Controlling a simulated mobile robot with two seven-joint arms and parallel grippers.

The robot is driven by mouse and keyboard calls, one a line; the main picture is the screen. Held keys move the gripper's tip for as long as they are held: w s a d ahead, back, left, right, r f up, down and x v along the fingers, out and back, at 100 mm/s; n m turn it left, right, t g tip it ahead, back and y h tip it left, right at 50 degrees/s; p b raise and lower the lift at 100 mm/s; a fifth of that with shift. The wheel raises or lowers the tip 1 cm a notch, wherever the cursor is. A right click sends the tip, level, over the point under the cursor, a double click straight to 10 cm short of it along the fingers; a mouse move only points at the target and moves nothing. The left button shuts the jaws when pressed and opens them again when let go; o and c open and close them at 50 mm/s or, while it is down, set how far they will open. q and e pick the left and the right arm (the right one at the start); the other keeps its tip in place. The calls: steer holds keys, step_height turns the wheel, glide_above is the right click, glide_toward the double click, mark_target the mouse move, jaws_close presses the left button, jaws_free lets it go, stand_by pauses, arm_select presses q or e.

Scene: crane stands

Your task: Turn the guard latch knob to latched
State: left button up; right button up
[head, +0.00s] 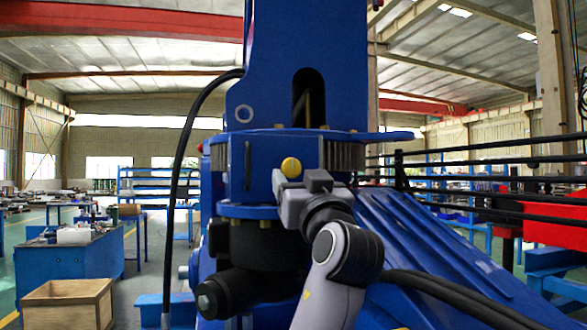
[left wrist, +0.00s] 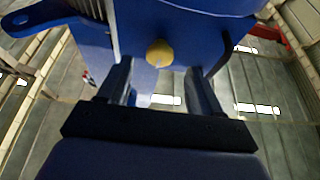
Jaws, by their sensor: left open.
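The guard latch knob is a small round yellow knob (head: 291,167) on the blue crane housing (head: 262,195), just below its wide flange. It also shows in the left wrist view (left wrist: 160,53), ahead of the fingertips and between them in the picture. My left gripper (head: 298,181) is open and empty, just below and to the right of the knob in the head view. The left wrist view shows its two dark fingers (left wrist: 158,75) spread apart. I cannot tell whether they touch the knob. No marking shows the knob's setting. My right gripper is not in view.
A black cable (head: 178,180) hangs left of the crane column. A dark motor-like cylinder (head: 222,293) sticks out low on the left. A sloped blue cover (head: 430,255) and black rails (head: 480,155) lie on the right. A wooden crate (head: 68,303) stands at lower left.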

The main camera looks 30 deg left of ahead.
mark_target(292, 170)
arm_select(q)
steer(key=shift+p+x, duration=0.5)
steer(key=shift+x, duration=1.8)
steer(key=c, duration=1)
steer(key=shift+c, duration=0.2)
